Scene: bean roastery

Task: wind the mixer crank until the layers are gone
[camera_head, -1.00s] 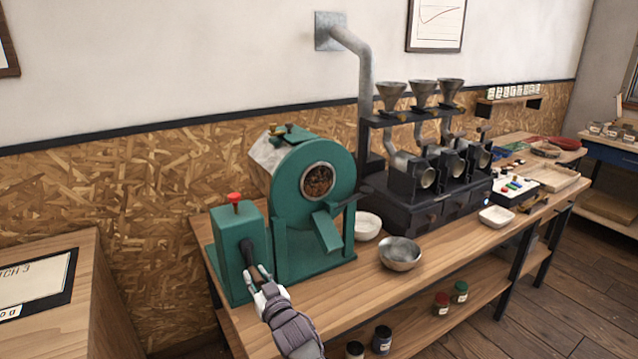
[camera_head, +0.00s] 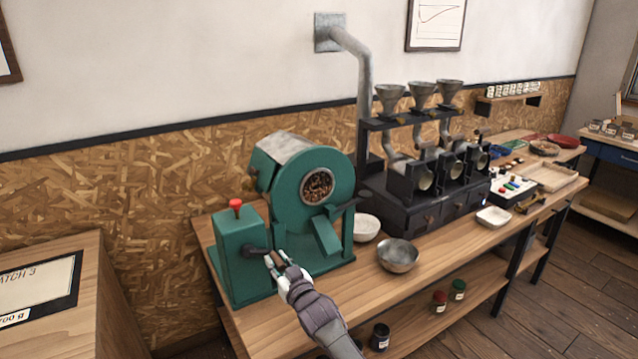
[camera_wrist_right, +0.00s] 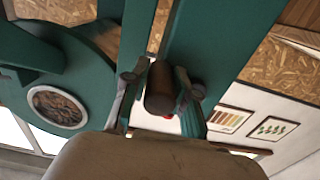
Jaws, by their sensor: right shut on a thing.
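The green mixer (camera_head: 305,235) stands at the near left end of the bench. Its round drum has a glass window (camera_head: 317,187) with mottled brown beans behind it; the wrist view shows the window too (camera_wrist_right: 58,106). I cannot make out clear layers. The crank arm (camera_head: 256,250) comes out of the front of the green gear box on the mixer's left. My right gripper (camera_head: 277,262) is shut around the brown crank handle (camera_wrist_right: 160,88), which lies between its fingers in the wrist view. My left gripper is not in view.
A red knob (camera_head: 236,204) tops the gear box. A metal bowl (camera_head: 398,256) and a white bowl (camera_head: 367,228) sit right of the mixer. A black roaster with several funnels (camera_head: 440,190) stands beyond. A sign board on a wooden top (camera_head: 40,290) is at left.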

